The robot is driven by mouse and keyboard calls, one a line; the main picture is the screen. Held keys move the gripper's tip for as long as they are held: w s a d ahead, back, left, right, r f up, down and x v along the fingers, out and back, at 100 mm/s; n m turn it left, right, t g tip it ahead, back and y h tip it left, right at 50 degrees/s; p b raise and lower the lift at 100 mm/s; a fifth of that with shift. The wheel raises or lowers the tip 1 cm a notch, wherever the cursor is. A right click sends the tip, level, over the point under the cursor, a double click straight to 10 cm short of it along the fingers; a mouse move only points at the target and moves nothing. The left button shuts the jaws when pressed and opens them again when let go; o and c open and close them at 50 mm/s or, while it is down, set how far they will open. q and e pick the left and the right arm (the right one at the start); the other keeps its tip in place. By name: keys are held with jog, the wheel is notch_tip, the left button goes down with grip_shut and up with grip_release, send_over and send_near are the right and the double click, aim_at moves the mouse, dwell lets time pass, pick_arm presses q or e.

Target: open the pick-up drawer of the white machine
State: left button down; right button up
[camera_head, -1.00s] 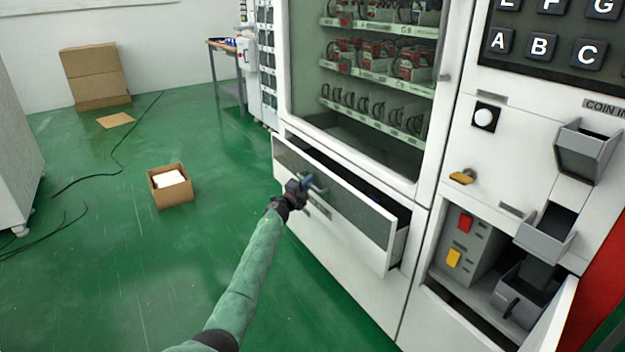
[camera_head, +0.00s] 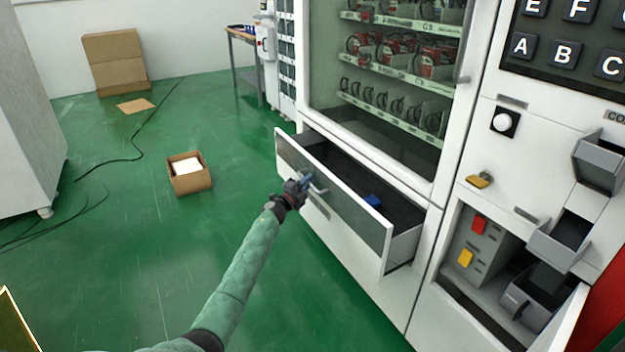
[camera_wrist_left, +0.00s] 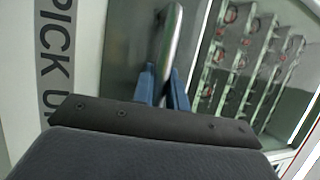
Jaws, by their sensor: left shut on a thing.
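The white machine (camera_head: 452,150) stands at the right with its pick-up drawer (camera_head: 345,213) pulled well out. The drawer has a grey glassy front and a dark inside, where a small blue thing (camera_head: 373,201) lies. My left gripper (camera_head: 306,183) is at the metal handle (camera_head: 318,188) on the drawer front. In the left wrist view its blue fingers (camera_wrist_left: 163,86) are shut around the handle bar (camera_wrist_left: 170,45), with the "PICK UP" lettering (camera_wrist_left: 58,50) at the left. My right gripper is not in view.
An open bin with a dark cup (camera_head: 533,295) is at the machine's lower right. A cardboard box (camera_head: 189,174) with something white in it sits on the green floor. Dark cables (camera_head: 122,157) lie at the left. The floor before the drawer is clear.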

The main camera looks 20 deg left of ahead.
pick_arm(q)
jog(key=s+a+p, duration=0.2)
jog(key=s+a, duration=0.4)
jog(key=s, duration=0.2)
jog(key=shift+s+a+p, duration=0.15)
jog(key=shift+a+p, duration=0.05)
jog(key=shift+p, duration=0.1)
jog(key=shift+f, duration=0.1)
jog(key=c, duration=1.4)
grip_release()
jog(key=v, duration=0.7)
jog(key=shift+s+a, duration=0.15)
jog(key=shift+s, duration=0.25)
